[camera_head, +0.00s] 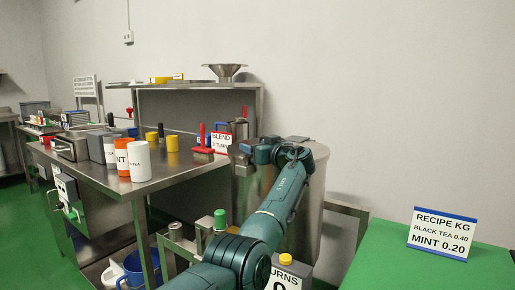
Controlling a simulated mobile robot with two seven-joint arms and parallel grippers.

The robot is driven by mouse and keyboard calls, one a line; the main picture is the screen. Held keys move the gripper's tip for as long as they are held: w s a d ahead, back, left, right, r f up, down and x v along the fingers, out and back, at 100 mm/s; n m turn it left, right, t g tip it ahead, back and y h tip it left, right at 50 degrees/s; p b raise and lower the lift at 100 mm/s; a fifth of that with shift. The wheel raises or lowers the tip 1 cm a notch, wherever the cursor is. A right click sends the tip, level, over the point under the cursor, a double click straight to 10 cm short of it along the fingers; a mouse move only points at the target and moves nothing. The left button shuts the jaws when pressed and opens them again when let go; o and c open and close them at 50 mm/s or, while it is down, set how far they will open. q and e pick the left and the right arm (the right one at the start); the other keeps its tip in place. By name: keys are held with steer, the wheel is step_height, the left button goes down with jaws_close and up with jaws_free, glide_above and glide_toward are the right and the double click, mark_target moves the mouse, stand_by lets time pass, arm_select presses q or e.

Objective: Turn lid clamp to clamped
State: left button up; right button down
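A large steel drum (318,200) stands right of the steel table, with its top rim partly behind my arm. My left arm comes up from the bottom of the head view and bends left over the drum. My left gripper (246,149) is at the drum's left top edge. It is small and dark here, and I cannot tell whether its fingers are open or touch anything. I cannot make out the lid clamp; the gripper and wrist cover that part of the rim. My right gripper is not in view.
A steel table (185,178) on the left bears cups, canisters and red-handled tools. A "BLEND" sign (221,142) stands close left of my gripper. A green-capped item (220,220) is below. A recipe sign (441,233) stands on a green surface (385,262) at right.

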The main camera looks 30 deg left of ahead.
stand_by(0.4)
arm_select(q)
steer(key=o, duration=1.4)
steer(key=shift+d, duration=0.1)
steer(key=v, duration=1.3)
steer(key=shift+c, duration=0.2)
